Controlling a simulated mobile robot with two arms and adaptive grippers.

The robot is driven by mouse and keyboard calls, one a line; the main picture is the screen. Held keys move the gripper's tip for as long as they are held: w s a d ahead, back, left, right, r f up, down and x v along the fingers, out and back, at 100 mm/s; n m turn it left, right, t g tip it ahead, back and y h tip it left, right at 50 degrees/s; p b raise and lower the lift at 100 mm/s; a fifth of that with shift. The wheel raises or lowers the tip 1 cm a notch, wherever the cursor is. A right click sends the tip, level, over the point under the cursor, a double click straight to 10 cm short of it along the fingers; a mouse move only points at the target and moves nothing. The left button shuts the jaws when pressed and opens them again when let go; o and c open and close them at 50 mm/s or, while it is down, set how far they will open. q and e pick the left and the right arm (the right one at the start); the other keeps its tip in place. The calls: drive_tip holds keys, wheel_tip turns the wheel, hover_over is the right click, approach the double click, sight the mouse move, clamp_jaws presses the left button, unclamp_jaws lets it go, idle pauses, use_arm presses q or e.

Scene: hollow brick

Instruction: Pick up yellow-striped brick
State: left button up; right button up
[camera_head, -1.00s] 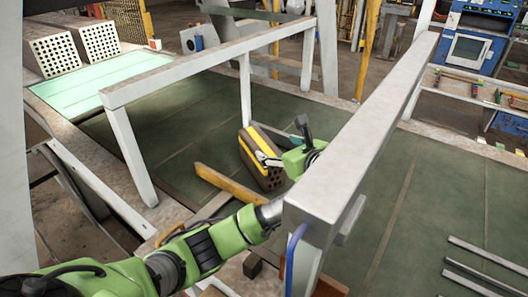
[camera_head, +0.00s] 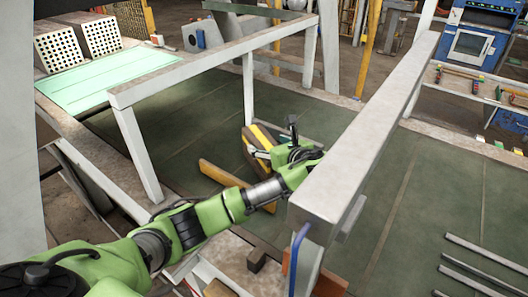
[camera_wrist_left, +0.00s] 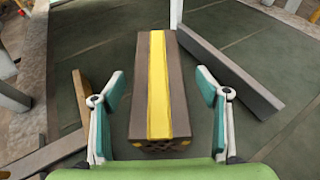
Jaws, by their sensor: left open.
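The yellow-striped brick (camera_head: 252,138) lies on the dark green surface between the grey frame's bars in the head view, partly hidden by my left gripper. In the left wrist view the brick (camera_wrist_left: 159,88) is brown with a yellow stripe along its top, and holes show in its near end. My left gripper (camera_head: 262,152) is at the brick. In the left wrist view my left gripper (camera_wrist_left: 160,95) is open, with one teal-padded finger on each side of the brick's near end and visible gaps. My right gripper is not in view.
A grey metal frame (camera_head: 220,60) stands around the work area, its thick right bar (camera_head: 375,125) close to my left arm. A wooden plank (camera_head: 222,174) lies left of the brick. A grey bar (camera_wrist_left: 232,72) lies close on the brick's right. Metal strips (camera_head: 482,262) lie at lower right.

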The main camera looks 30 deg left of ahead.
sight(266, 143)
use_arm(q)
drive_tip(key=shift+p+x, duration=0.45)
drive_tip(key=shift+x, duration=1.35)
